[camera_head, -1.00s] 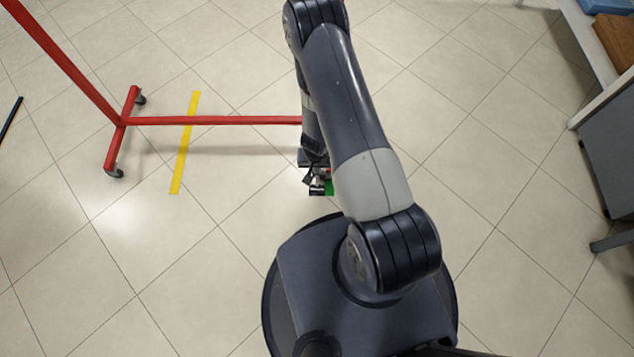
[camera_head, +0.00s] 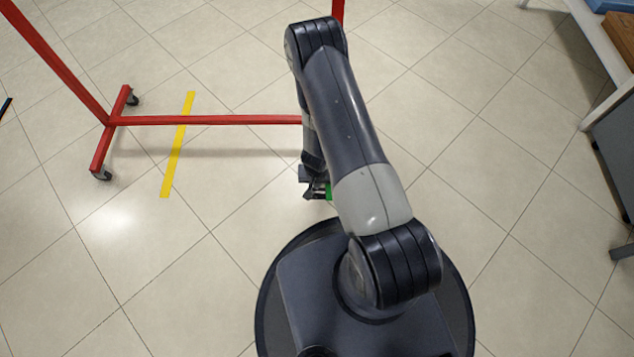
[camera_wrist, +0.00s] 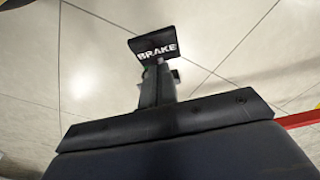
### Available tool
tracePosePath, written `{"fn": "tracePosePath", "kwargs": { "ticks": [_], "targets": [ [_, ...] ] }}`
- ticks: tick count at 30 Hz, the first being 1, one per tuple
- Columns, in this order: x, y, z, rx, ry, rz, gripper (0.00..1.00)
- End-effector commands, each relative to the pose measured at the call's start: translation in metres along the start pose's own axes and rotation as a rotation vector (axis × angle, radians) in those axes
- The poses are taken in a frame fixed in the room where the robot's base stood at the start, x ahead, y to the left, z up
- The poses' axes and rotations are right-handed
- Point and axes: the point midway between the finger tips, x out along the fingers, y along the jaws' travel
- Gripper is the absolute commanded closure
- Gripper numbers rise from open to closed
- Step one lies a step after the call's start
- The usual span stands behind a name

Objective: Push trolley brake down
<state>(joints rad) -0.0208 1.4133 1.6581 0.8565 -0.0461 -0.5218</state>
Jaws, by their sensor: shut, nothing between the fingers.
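The red trolley frame (camera_head: 230,120) stands on the tiled floor at left, with a low rail running behind my arm. Its left foot (camera_head: 110,135) has small dark casters. In the wrist view a black brake pedal (camera_wrist: 153,43) with the white word BRAKE shows just beyond my gripper (camera_wrist: 157,72). My gripper is shut and empty, its tip at the pedal's lower edge in that picture; I cannot tell if they touch. In the head view my gripper (camera_head: 314,191) is low near the floor, beside a small green part (camera_head: 329,191). The pedal and the rail's right end are hidden by my arm.
A yellow strip (camera_head: 178,145) lies on the floor under the rail. A shelf with blue and brown items (camera_head: 617,35) and a grey unit (camera_head: 615,150) stand at the right edge. The floor at lower left is clear.

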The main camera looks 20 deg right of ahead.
Motion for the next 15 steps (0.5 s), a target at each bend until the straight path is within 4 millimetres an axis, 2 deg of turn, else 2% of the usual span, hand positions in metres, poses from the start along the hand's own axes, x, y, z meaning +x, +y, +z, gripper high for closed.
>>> {"fn": "tracePosePath", "kwargs": {
  "ticks": [1,6,15],
  "targets": [
    [0.008,0.000,0.002,-0.002,0.001,0.000,1.00],
    [0.015,0.000,0.006,-0.002,0.001,0.000,1.00],
    [0.021,0.000,0.011,-0.002,0.001,0.000,1.00]
  ]
}}
